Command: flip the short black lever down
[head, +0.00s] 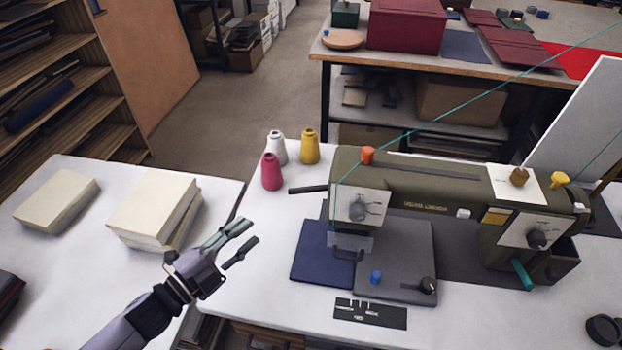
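The olive green sewing machine (430,195) stands on the white table. A short black lever (308,190) sticks out to the left from its head end, roughly level. My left gripper (252,232) is in front and to the left of this lever, clear of it, over the gap between the two tables. Its two fingers are apart with nothing between them. My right gripper is out of view.
Thread cones, white, yellow and crimson (271,172), stand just behind the lever. A dark blue cover (322,252) lies beneath the needle area. Stacked pale books (155,208) lie left.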

